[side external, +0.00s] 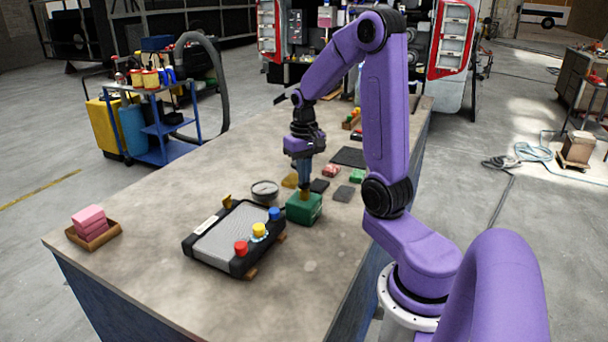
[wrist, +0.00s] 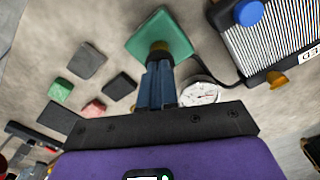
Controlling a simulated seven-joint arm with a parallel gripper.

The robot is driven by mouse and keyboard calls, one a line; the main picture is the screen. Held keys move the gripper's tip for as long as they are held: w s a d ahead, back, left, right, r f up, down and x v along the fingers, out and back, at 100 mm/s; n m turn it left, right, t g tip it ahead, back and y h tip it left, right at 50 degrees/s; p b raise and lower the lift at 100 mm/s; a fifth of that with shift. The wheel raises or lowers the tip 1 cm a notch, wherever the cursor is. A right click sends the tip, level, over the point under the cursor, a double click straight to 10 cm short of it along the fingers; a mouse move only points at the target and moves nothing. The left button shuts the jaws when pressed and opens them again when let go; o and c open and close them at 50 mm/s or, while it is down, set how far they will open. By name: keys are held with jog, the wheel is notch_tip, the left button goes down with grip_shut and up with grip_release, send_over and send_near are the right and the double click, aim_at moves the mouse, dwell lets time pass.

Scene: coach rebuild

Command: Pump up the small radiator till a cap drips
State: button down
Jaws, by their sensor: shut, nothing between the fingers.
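The small radiator (side external: 215,240), grey-finned in a black frame, lies on the bench. A red cap (side external: 240,248), a yellow cap (side external: 259,229) and a blue cap (side external: 274,214) stand along its right side. A pale bluish patch shows at the yellow cap's base; I cannot tell if it is liquid. The blue cap also shows in the wrist view (wrist: 249,12). The green pump block (side external: 304,209) stands beside the radiator. My gripper (side external: 304,186) points down over it, shut and empty, its tips at the dark knob (wrist: 158,47) on top; contact is unclear.
A round dial gauge (side external: 265,190) lies behind the radiator, with a black hose (wrist: 224,55) near it. Dark pads (side external: 344,193) and red and green blocks lie behind the pump. A wooden tray (side external: 95,240) holds pink blocks at left. The bench's front is clear.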

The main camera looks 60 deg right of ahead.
jog(key=shift+r, duration=2.1)
notch_tip(320, 180, up, 7)
dwell(0.9)
